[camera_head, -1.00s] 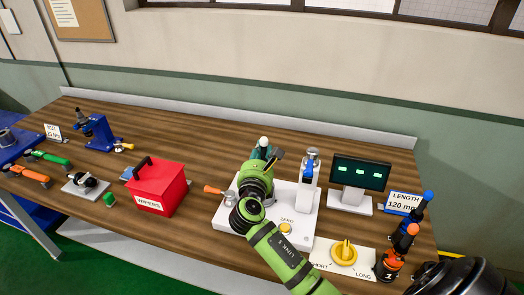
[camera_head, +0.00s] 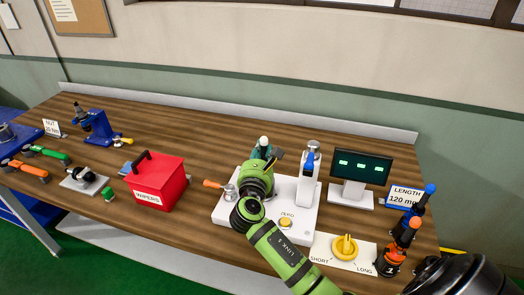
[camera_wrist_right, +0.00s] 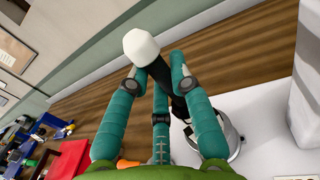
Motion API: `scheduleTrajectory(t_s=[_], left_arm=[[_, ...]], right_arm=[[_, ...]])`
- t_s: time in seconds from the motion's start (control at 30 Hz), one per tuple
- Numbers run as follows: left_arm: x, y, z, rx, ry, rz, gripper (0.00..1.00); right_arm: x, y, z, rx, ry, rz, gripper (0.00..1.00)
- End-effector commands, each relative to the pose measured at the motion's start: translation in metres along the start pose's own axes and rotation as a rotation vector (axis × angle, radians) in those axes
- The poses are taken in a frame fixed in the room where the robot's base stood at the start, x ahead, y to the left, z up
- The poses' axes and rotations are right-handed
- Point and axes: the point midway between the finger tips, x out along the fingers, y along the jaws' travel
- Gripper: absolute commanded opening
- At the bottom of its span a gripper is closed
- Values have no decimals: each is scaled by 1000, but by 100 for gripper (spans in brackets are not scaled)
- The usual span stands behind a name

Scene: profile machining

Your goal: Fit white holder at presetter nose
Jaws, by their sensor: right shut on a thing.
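The white holder, a dark shaft with a white end, shows in the right wrist view (camera_wrist_right: 141,47) and in the head view (camera_head: 264,141). My right gripper (camera_wrist_right: 160,85), with teal fingers, is shut around its dark shaft, white end pointing up and away. The presetter is a white base (camera_head: 225,212) with an upright column (camera_head: 307,188). Its silver round nose (camera_wrist_right: 234,140) is beside and below the held holder in the wrist view, partly hidden by a finger. I cannot tell whether holder and nose touch. My left gripper is not in view.
A red wipers box (camera_head: 160,185) stands left of the presetter. A display (camera_head: 361,168), a length sign (camera_head: 402,197), a yellow knob (camera_head: 345,246) and a rack of holders (camera_head: 396,250) stand to the right. The back of the bench is clear.

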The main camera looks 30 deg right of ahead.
Motion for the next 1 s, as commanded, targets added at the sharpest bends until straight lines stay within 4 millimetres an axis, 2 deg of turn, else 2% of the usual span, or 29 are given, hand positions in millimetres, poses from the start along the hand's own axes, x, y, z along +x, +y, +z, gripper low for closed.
scheduleTrajectory(t_s=[0.1,0.13,0.17,0.2,0.5,0.63,0.77,1.0], left_arm=[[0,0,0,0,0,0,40],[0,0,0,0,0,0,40],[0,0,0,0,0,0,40],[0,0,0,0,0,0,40],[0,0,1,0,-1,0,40],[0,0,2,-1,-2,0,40],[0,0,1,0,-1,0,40],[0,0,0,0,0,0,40]], right_arm=[[0,0,0,-2,-1,0,0],[0,0,0,-2,0,0,30],[0,0,0,-2,0,0,42],[0,0,0,-2,0,0,49],[-1,0,-4,-2,8,-1,49],[-9,0,-4,-2,7,1,49],[-30,0,-3,1,7,2,49],[-82,0,-2,0,7,2,49]])
